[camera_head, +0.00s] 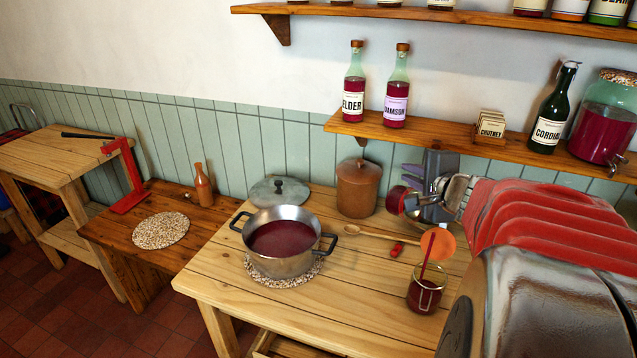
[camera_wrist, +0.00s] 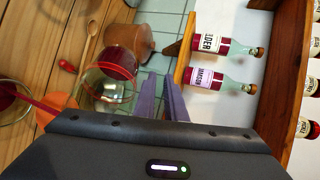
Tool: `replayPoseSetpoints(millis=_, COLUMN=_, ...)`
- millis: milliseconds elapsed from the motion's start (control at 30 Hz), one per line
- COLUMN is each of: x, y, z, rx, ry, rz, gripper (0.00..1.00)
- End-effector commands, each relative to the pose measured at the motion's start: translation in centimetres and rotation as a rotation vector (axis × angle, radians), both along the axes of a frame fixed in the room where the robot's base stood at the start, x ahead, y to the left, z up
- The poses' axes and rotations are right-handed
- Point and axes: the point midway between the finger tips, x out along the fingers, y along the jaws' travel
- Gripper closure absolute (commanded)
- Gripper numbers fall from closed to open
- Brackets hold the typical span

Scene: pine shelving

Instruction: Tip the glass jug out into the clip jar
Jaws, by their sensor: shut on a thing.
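My gripper (camera_head: 432,187) is shut on the glass jug (camera_head: 396,200), which is tilted and held above the table. A thin red streak runs down into the jar and looks like a pouring stream. Its upper end against the jug's lip is unclear.
A pot of red liquid (camera_head: 293,264) stands left on a speckled mat. A wooden spoon (camera_head: 375,235), small red items (camera_head: 397,249) and a brown crock (camera_head: 358,190) are near the jug. The shelf with bottles (camera_head: 397,100) is behind. My arm covers the right side.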

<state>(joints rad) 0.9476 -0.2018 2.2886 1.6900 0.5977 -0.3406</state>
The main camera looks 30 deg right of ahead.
Motion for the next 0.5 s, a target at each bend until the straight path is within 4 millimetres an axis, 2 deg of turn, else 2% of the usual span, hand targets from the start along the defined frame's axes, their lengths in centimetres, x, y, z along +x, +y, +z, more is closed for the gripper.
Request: replayPoseSetpoints(millis=500, x=-2.8, y=-0.4, z=1.0, rx=0.012, ry=-0.128, rz=-0.002, gripper=1.00)
